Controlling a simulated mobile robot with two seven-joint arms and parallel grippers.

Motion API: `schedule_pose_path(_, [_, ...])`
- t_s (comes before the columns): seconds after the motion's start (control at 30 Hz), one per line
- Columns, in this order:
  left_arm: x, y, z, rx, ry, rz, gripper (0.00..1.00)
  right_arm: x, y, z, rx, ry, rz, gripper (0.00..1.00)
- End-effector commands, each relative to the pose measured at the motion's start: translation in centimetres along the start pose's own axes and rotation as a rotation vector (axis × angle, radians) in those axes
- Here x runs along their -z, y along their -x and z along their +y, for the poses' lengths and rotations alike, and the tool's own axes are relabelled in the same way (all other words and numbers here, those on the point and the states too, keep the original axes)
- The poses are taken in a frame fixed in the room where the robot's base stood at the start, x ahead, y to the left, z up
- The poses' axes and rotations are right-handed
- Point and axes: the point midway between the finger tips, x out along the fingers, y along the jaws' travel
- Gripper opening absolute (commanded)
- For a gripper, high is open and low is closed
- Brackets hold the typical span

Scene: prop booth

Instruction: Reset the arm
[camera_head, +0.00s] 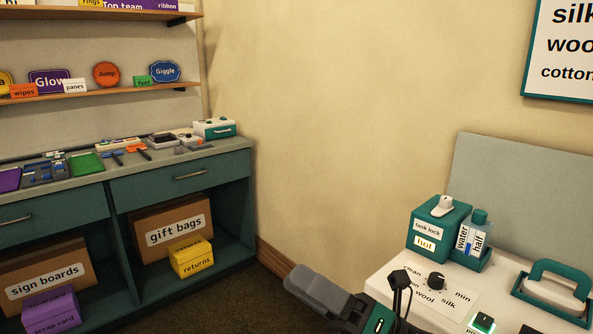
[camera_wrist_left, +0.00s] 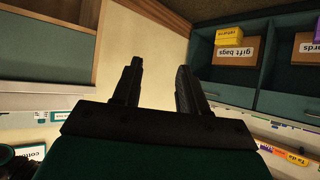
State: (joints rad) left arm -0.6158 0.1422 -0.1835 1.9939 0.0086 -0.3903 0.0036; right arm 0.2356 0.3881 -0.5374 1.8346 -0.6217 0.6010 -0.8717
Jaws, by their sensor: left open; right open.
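My right gripper (camera_head: 305,287) shows at the bottom centre of the head view, left of the white steamer station. Its dark grey fingers point up and to the left over the dark floor, with nothing seen in them. The rest of that arm is mostly cut off by the bottom edge. My left gripper (camera_wrist_left: 159,66) is open in the left wrist view, its two black fingers apart with an empty gap between them. It is out of the head view. The left wrist view shows the room upside down.
The white station (camera_head: 386,286) at the right holds a teal tank (camera_head: 427,244), a water bottle (camera_head: 475,236), a dial (camera_head: 437,281) and an iron-like tool (camera_head: 553,287). A teal cabinet (camera_head: 178,182) with boxes stands at the left. Bare floor lies between them.

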Motion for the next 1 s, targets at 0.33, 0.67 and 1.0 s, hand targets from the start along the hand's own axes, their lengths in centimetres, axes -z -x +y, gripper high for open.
schedule_pose_path(0.33, [1.1,1.1,-0.6,0.013,-0.009,0.003,0.43,2.3,15.3,-9.8,0.35,-1.103,-0.875,0.59])
schedule_pose_path(0.67, [1.0,1.7,-1.3,0.029,-0.013,-0.007,0.43,12.9,29.4,-11.4,0.474,-1.712,-1.574,0.59])
schedule_pose_path(1.0, [0.8,1.8,-1.2,0.028,-0.013,-0.009,0.43,14.5,30.9,-11.2,0.479,-1.772,-1.665,0.59])
